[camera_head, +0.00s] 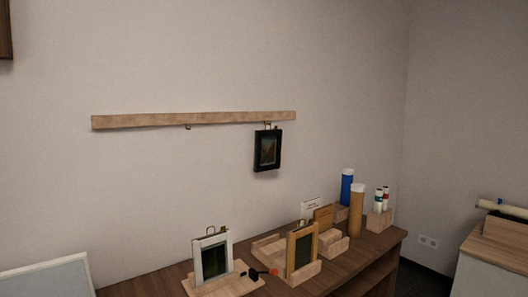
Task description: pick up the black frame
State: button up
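The black frame (267,150) holds a small dark picture and hangs at the right end of a wooden rail (180,119) on the wall. A small hanger at its top meets the rail. It hangs upright, turned slightly, above the wooden table. My gripper is not in view.
The wooden table (358,262) below holds a white frame (211,258) and an orange-brown frame (302,249) in wooden stands. A blue tube (346,187), a tan tube (356,211) and small bottles (382,197) stand at its right. An empty hook (187,127) is under the rail.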

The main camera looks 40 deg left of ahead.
aim_at(267, 143)
jog(key=i+u, duration=0.2)
jog(key=u, duration=0.25)
jog(key=i+l+u, duration=0.1)
jog(key=u, duration=0.4)
jog(key=i+u, duration=0.25)
jog(key=u, duration=0.2)
jog(key=i+l+u, duration=0.2)
jog(key=u, duration=0.25)
jog(key=i+l+u, duration=0.15)
jog(key=u, duration=0.3)
jog(key=i+l+u, duration=0.15)
jog(key=l+u, duration=0.15)
jog(key=u, duration=0.15)
jog(key=l+u, duration=0.1)
jog(key=l, duration=0.3)
